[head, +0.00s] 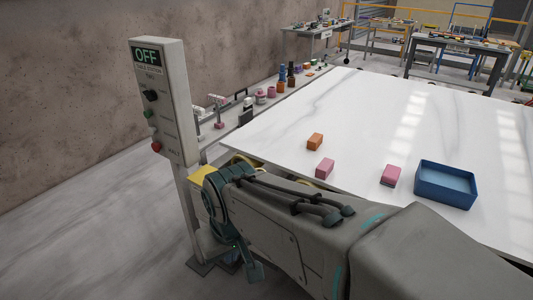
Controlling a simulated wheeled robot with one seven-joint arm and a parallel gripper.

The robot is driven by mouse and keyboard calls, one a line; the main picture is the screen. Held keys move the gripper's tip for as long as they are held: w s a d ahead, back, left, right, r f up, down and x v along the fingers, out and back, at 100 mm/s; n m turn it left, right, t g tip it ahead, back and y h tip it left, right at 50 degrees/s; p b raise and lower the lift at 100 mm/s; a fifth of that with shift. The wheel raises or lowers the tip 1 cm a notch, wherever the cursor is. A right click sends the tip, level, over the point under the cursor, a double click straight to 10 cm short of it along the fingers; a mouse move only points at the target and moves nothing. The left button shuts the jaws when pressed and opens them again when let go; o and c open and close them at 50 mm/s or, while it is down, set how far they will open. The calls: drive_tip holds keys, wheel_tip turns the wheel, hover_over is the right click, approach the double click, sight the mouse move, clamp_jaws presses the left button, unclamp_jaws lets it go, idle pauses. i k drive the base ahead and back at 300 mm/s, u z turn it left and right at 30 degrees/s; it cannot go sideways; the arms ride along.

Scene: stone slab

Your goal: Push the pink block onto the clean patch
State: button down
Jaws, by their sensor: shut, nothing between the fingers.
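A pink block (324,168) lies on the white marble slab (340,108), near its front edge. I cannot make out the clean patch on the slab. My arm crosses the foreground and hides part of the slab's front edge. My gripper (248,264) appears as a dark teal end hanging low, left of and below the slab, apart from both pink pieces. It is shut and empty; its fingertips are small and hard to make out.
An orange block (315,141) lies just behind the pink block. An open blue tray (445,184) stands at the right. A control post marked OFF (160,100) stands left of the slab. Several small items line a ledge (240,112) behind. The slab's middle is clear.

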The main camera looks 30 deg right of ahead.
sight(323, 170)
drive_tip(key=z, duration=0.2)
drive_tip(key=i, duration=0.6)
drive_tip(key=z, duration=0.85)
drive_tip(key=i, duration=0.35)
drive_tip(key=z, duration=0.4)
